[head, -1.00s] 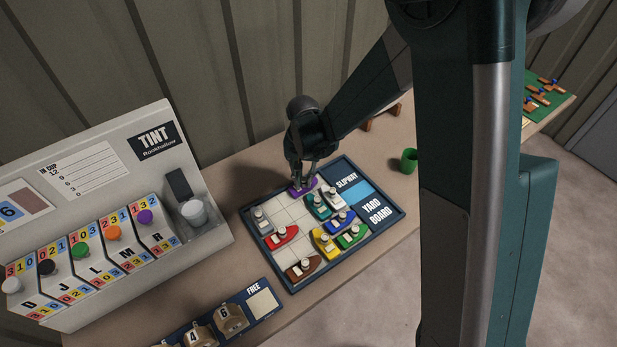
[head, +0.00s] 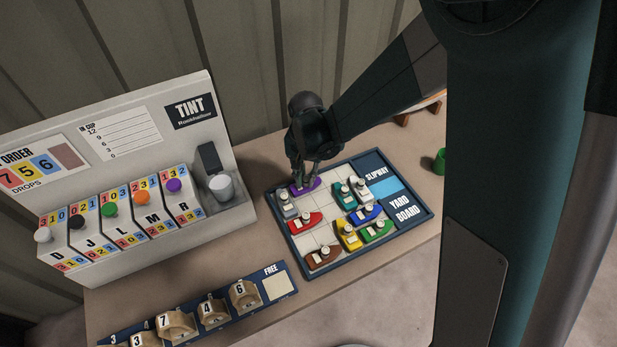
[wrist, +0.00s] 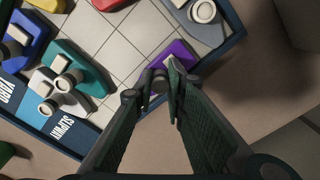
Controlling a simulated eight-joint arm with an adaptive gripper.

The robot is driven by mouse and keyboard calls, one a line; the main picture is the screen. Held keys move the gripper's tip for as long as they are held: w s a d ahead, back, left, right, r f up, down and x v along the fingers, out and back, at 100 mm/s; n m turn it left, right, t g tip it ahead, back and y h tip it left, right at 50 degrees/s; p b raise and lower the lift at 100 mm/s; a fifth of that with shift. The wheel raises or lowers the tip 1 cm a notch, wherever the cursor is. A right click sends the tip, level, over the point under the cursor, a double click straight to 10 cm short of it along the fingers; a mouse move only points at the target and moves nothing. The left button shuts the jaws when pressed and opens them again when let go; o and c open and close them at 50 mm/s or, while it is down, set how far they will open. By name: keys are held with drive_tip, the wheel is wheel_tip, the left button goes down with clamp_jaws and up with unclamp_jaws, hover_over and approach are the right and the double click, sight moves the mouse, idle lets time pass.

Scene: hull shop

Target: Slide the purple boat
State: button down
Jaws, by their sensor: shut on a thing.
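The purple boat (head: 309,187) is on the yard board (head: 429,212), in the row along its back edge. It lies between the grey boat (head: 286,206) on the left and the teal boat (head: 342,194) on the right, with bare squares between it and the teal one. My gripper (head: 303,183) comes down from above and is shut on the purple boat. In the wrist view the purple boat (wrist: 182,52) shows just beyond my fingertips (wrist: 160,88), which hide part of it.
Red (head: 300,226), yellow (head: 347,238), blue (head: 369,216), green (head: 379,232), brown (head: 321,260) and white (head: 362,192) boats also sit on the board. The tint machine (head: 245,222) stands left, number blocks (head: 241,294) in front, a green cup (head: 439,161) right.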

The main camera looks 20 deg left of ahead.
sight(306, 178)
drive_tip(key=c, duration=2.3)
unclamp_jaws()
drive_tip(key=shift+r, duration=0.2)
drive_tip(key=shift+r, duration=5.85)
